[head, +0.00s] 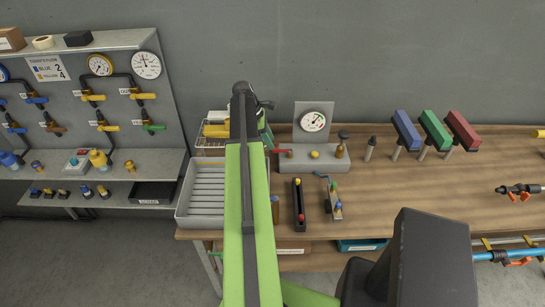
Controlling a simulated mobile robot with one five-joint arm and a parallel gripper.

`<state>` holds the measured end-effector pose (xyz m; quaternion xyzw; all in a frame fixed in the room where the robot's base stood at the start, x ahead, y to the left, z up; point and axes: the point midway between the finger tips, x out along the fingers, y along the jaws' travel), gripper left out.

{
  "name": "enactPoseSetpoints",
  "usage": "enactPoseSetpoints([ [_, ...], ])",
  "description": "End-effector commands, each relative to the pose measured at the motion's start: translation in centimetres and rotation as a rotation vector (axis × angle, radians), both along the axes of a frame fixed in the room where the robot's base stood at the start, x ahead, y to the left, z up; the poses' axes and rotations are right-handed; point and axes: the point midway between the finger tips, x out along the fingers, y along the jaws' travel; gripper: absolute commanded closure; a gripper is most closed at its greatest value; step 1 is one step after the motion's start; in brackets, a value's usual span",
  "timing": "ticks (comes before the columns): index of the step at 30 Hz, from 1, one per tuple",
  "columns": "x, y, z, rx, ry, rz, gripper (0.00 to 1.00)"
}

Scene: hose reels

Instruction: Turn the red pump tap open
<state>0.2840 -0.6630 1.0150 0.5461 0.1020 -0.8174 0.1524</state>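A small red part (282,151) sticks out at the left side of a grey gauge stand (313,108) on the wooden bench. It looks like a tap handle, but it is too small to be sure that it is the red pump tap or how it is set. My green arm stretches away from me just left of it. The end of the arm, with my gripper (265,104), is left of the gauge stand and seen from behind. The fingers are too small and too hidden to tell open from shut. The arm hides part of the bench.
Left, a grey panel (70,105) carries gauges and several coloured taps. A grey ribbed tray (205,195) is left of my arm. A narrow black tray (298,205) lies before the gauge stand. Blue, green and red blocks (462,130) stand right. The bench's middle right is mostly clear.

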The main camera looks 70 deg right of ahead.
Motion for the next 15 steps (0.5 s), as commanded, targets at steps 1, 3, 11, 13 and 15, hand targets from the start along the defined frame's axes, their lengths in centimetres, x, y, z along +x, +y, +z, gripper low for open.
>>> enactPoseSetpoints([
  [1,-0.4,-0.1,-2.1,0.000,0.000,-0.001,0.60],
  [3,-0.8,-0.3,-3.0,0.000,0.000,0.000,0.60],
  [11,-1.3,-0.5,-3.4,-0.001,0.000,0.001,0.60],
  [13,-1.3,-0.5,-3.4,-0.001,0.000,0.001,0.60],
  [15,-1.2,-0.5,-3.4,-0.001,0.000,0.001,0.64],
])
